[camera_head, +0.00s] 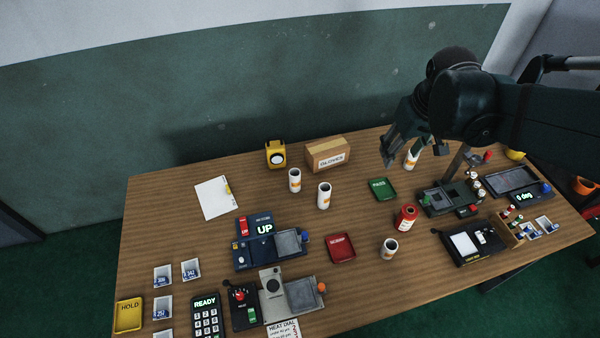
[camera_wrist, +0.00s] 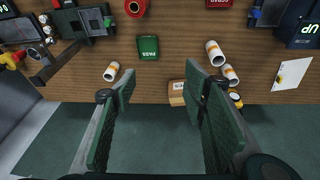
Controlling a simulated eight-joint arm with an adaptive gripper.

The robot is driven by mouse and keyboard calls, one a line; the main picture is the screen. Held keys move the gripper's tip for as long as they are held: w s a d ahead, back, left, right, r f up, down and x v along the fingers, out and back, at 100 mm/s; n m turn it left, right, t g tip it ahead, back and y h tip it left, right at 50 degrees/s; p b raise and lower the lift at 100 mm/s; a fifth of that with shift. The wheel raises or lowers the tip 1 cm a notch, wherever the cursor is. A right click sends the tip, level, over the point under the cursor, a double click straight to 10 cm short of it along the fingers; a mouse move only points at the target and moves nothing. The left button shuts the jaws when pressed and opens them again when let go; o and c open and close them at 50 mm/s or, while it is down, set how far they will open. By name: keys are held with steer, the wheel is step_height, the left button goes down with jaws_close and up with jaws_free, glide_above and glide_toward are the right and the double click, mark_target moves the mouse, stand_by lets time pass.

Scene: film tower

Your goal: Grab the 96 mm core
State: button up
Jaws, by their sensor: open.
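Several white cylindrical cores with orange labels stand on the table. Two stand near the middle, a left one (camera_head: 294,180) and a right one (camera_head: 324,196). A shorter one (camera_head: 389,249) is nearer the front, and another (camera_head: 411,160) is at the back beside my gripper (camera_head: 402,152). Their size marks are too small to read, so I cannot tell which is 96 mm. In the wrist view my gripper (camera_wrist: 158,90) is open and empty above the table's back edge. One core (camera_wrist: 111,71) is just beyond the left finger; two (camera_wrist: 214,53) (camera_wrist: 231,74) are by the right finger.
A gloves box (camera_head: 327,154) and a yellow device (camera_head: 276,154) stand at the back. Machines crowd the right side and front left.

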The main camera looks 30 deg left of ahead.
steer(key=w+a+f+n+g, duration=0.15)
steer(key=a+f, duration=0.25)
steer(key=a, duration=0.4)
steer(key=a+f+n, duration=0.2)
steer(key=a+f, duration=0.3)
steer(key=a, duration=0.4)
steer(key=n+g+h, duration=0.1)
steer(key=n+g, duration=0.1)
steer(key=n, duration=0.1)
glide_above(294, 173)
steer(key=s, duration=0.2)
step_height(294, 173, down, 11)
steer(key=shift+w+d+f+t, duration=0.1)
steer(key=shift+w+d+t, duration=0.15)
steer(key=shift+d, duration=0.15)
steer(key=shift+f, duration=0.15)
steer(key=shift+f, duration=1.15)
steer(key=shift+f, duration=0.15)
steer(key=shift+d+f+b, duration=0.15)
steer(key=shift+f+b, duration=0.35)
steer(key=shift+f, duration=2)
